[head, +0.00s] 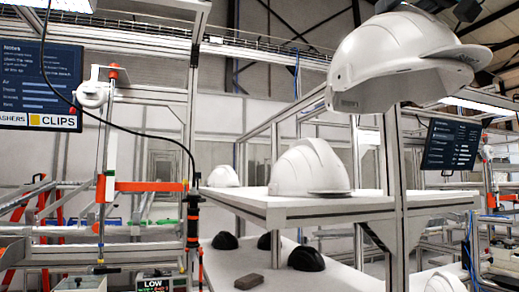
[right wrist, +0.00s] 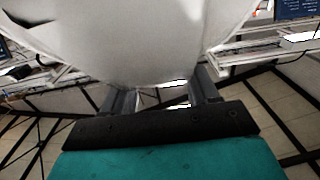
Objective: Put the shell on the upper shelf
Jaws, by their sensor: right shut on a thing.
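A white helmet shell (head: 400,55) is held high at the upper right of the head view, clear of the upper shelf (head: 375,200) and tilted a little. It fills the top of the right wrist view (right wrist: 150,40). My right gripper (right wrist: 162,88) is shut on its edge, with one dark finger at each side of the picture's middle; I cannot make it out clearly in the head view. Another white shell (head: 308,170) stands on the upper shelf, with a further white shell (head: 222,176) behind it. My left gripper is not in view.
Several black shells (head: 306,259) and a brown block (head: 248,281) lie on the lower shelf (head: 222,268). A metal upright (head: 393,165) rises at the upper shelf's right part. A dark tool (head: 193,225) hangs on the left. Screens stand on both sides.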

